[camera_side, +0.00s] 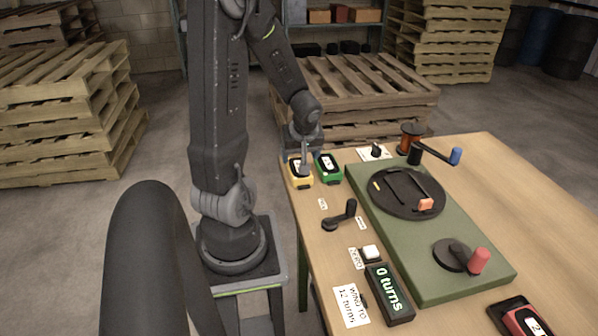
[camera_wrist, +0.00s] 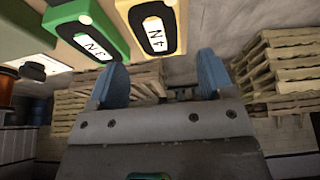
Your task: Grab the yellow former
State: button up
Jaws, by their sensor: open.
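The yellow former (camera_side: 300,178) sits at the far left corner of the wooden table, with a dark top and a white label. The green former (camera_side: 328,167) stands right beside the yellow one.
A green winding base (camera_side: 430,262) with a dark disc (camera_side: 407,192) and a red-handled crank (camera_side: 478,261) fills the table's middle. A black lever (camera_side: 341,215) and a counter reading 0 turns (camera_side: 389,293) stand nearer. A red former (camera_side: 522,318) lies at front right.

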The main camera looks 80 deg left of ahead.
jog(key=shift+x, duration=3.15)
jog(key=shift+w+d+f, duration=0.1)
jog(key=shift+w+d, duration=0.05)
jog(key=shift+d, duration=0.05)
jog(key=shift+c, duration=0.4)
jog(key=c, duration=0.7)
